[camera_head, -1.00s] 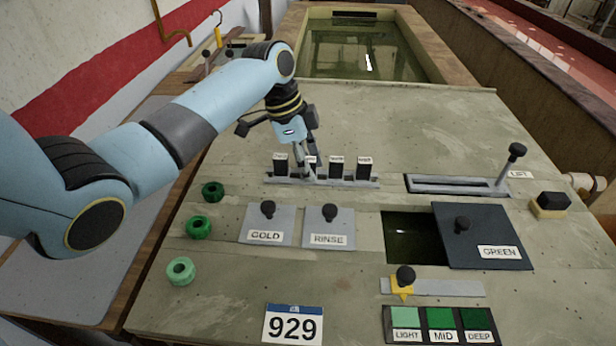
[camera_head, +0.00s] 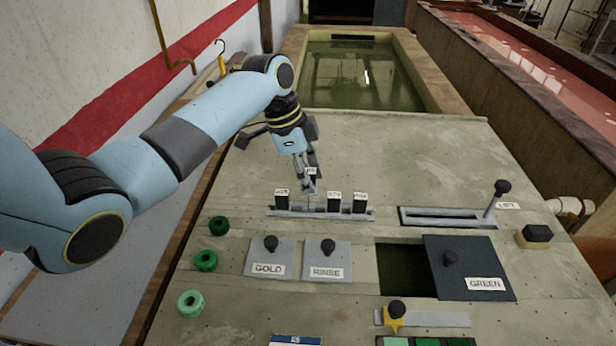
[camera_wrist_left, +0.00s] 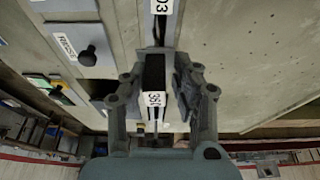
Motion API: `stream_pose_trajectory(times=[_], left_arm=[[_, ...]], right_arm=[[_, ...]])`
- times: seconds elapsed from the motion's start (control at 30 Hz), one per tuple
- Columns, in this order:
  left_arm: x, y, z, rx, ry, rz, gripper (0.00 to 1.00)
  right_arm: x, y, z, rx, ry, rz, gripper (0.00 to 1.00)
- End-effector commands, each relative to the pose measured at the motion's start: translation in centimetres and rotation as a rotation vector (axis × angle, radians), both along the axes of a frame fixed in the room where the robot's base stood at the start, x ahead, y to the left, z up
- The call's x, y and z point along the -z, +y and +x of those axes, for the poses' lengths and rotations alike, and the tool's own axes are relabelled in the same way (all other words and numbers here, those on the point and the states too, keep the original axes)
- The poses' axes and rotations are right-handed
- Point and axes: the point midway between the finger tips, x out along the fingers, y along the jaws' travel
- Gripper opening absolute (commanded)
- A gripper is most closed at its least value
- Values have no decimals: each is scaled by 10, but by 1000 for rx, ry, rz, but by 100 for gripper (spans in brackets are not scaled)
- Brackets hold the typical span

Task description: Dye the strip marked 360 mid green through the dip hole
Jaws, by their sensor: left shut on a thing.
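My left gripper (camera_head: 309,184) is shut on a black strip with a white label (camera_head: 311,171), raised above the slotted rail (camera_head: 318,212). Three other labelled strips stand in the rail: one on the left (camera_head: 281,198) and two on the right (camera_head: 334,202), (camera_head: 360,203). The dip hole (camera_head: 402,268) is open and dark, with the GREEN lid (camera_head: 472,270) to its right. The yellow pointer (camera_head: 394,322) is above the leftmost green swatch. My right gripper is out of view.
GOLD (camera_head: 269,259) and RINSE (camera_head: 327,262) lids are closed left of the hole. The LIFT lever (camera_head: 498,195) stands at its slot's right end. Green rings (camera_head: 206,261) lie at the left edge. A tank (camera_head: 360,75) lies behind the panel.

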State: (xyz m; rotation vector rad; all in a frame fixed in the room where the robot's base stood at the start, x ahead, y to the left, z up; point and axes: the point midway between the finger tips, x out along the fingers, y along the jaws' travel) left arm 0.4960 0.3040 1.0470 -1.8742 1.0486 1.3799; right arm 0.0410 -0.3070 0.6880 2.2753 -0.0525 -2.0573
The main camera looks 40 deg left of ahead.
Motion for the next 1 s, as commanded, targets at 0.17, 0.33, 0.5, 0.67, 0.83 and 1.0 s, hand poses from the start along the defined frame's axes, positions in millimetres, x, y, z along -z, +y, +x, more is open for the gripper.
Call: stream_pose_trajectory(times=[0.17,0.33,0.5,0.67,0.83,1.0], left_arm=[[-21,1,0,1,-1,2,5],[-34,0,0,1,-1,1,5],[-42,0,0,0,0,0,5],[-45,0,0,-1,1,-1,5],[-45,0,0,-1,2,0,5],[-47,0,0,0,1,0,5]], right_arm=[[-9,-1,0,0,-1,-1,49],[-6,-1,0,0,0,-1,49],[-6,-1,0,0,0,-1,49],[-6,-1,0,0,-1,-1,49],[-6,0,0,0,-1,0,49],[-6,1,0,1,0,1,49]])
